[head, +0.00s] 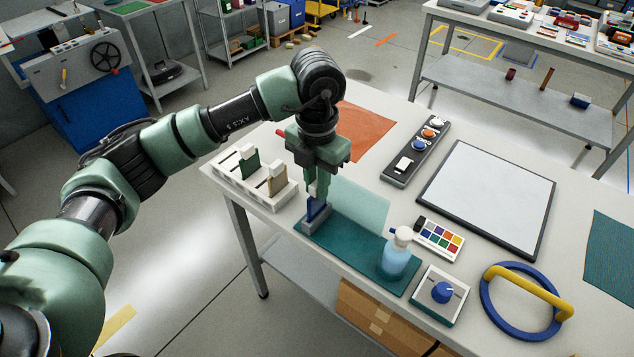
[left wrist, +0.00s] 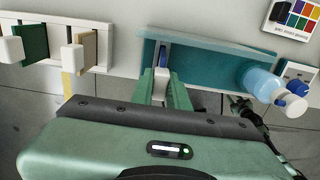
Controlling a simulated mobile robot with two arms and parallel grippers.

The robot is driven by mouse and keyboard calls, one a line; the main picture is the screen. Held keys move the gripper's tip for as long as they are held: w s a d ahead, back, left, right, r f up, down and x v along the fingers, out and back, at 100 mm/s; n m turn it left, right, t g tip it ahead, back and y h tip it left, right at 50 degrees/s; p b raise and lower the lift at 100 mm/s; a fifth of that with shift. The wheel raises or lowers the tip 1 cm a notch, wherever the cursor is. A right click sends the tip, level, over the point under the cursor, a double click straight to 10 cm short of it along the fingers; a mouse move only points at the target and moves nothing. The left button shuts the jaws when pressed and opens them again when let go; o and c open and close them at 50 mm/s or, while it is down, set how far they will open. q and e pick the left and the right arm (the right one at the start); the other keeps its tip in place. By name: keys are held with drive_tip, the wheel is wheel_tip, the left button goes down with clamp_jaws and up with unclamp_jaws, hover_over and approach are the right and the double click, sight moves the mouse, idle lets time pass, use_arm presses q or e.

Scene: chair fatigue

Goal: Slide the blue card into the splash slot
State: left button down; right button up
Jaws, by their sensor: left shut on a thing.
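My left gripper (head: 318,188) points down at the left end of the teal splash stand (head: 345,240), shut on the blue card (head: 317,207). The card stands upright at the small grey slot block (head: 314,222). Its lower edge meets or overlaps the block; I cannot tell how deep it sits. In the left wrist view the fingers (left wrist: 161,88) close around the card's white tab, with the blue card (left wrist: 163,57) beyond it. A clear teal splash panel (head: 362,207) rises from the stand to the right. My right gripper is not in view.
A white rack (head: 232,180) holding a green card and a tan card stands left of the stand. A blue pump bottle (head: 396,258) stands on the stand's right end. A colour chart (head: 440,238), a knob box (head: 441,292) and a blue ring with yellow handle (head: 488,308) lie further right.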

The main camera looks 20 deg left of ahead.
use_arm(q)
drive_tip(key=shift+f+b, duration=0.35)
drive_tip(key=shift+f, duration=0.15)
drive_tip(key=c, duration=1.3)
unclamp_jaws()
wheel_tip(320, 180, up, 8)
drive_tip(key=shift+f+b, duration=0.1)
drive_tip(key=shift+b, duration=0.55)
